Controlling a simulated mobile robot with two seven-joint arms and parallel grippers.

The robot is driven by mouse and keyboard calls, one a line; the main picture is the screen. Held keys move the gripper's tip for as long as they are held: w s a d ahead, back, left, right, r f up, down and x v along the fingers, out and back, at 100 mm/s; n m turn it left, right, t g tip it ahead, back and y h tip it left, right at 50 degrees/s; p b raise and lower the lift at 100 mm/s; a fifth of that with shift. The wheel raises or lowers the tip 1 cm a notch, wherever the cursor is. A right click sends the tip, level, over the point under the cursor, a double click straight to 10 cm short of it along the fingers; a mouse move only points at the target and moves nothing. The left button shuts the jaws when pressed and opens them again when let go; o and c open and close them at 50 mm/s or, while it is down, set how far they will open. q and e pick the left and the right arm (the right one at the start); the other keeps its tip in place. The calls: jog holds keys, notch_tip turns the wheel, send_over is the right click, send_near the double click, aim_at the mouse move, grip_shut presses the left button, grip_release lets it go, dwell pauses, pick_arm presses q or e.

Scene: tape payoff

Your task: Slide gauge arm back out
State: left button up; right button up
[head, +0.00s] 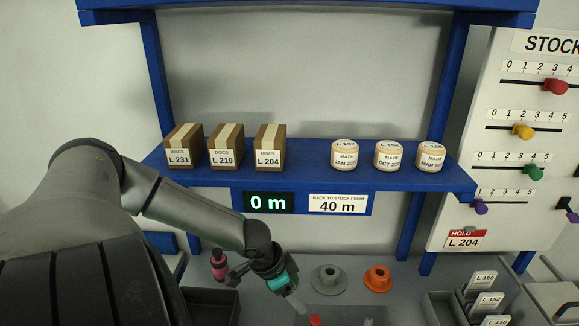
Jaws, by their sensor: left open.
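My left gripper (290,295) reaches down over the bench from the left, with teal parts at its wrist and a pale finger pointing down and right. It is open, and I see nothing between its fingers. A small red knob (315,320) shows at the bottom edge, just right of and below the fingertips, with a gap. It may belong to the gauge arm, but most of that area is cut off by the frame, so I cannot tell. The length display (269,202) reads 0 m. My right gripper is not in view.
A grey spool (329,279) and an orange spool (377,279) stand right of the gripper. A pink-and-black bottle (218,266) stands left. The blue shelf (310,181) above holds boxes and round tubs. A card tray (437,309) and stock board (507,122) are at right.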

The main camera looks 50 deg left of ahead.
pick_arm(q)
jog(key=shift+p+v, duration=0.35)
jog(key=shift+v, duration=0.85)
jog(key=shift+d, duration=0.1)
